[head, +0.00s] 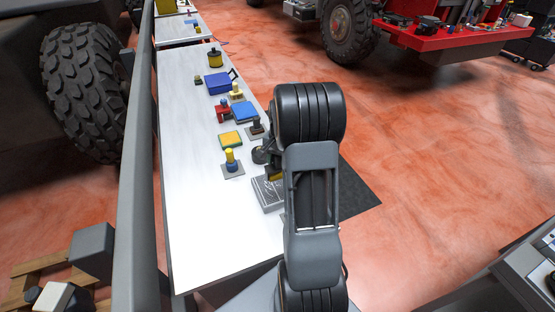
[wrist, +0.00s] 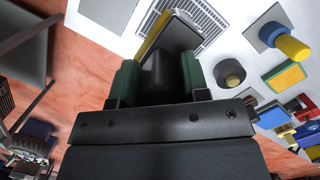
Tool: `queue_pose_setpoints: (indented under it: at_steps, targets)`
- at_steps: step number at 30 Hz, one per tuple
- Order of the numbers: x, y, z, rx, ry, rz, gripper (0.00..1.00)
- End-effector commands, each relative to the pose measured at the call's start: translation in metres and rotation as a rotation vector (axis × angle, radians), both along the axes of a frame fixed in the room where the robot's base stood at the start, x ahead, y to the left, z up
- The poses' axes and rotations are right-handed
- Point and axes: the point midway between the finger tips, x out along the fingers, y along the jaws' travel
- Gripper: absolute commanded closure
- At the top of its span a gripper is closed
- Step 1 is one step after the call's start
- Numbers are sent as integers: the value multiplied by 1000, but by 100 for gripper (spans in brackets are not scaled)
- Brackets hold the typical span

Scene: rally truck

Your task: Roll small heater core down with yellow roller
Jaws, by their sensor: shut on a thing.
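My gripper (wrist: 156,78) is shut on the yellow roller (wrist: 153,34), seen in the wrist view as a black body between green fingers with a yellow strip along its left edge. The small heater core (wrist: 207,20), a pale panel with a dark finned grid, lies just beyond the roller. In the head view it appears as a grey block (head: 266,196) at the table's right edge, beside my arm. The roller overlaps the core in the wrist view; I cannot tell whether they touch. My arm hides most of the gripper in the head view.
The white table (head: 195,220) has a blue-and-yellow peg on a plate (head: 231,162), a yellow-green block (head: 231,139), a blue block (head: 243,112) and a blue box (head: 218,83). A dark round knob (wrist: 229,73) is near the gripper. The table's front left is clear.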

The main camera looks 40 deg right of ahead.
Motion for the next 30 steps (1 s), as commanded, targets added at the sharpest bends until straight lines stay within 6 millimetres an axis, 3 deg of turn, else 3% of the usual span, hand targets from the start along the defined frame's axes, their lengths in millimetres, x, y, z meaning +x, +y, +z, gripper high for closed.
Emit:
queue_pose_setpoints:
  at_steps: [5, 19, 30]
  targets:
    - [-1, 0, -5, 0, -1, -1, 98]
    - [-1, 0, -46, -1, -1, -3, 98]
    - [-1, 0, -49, -1, -1, -3, 98]
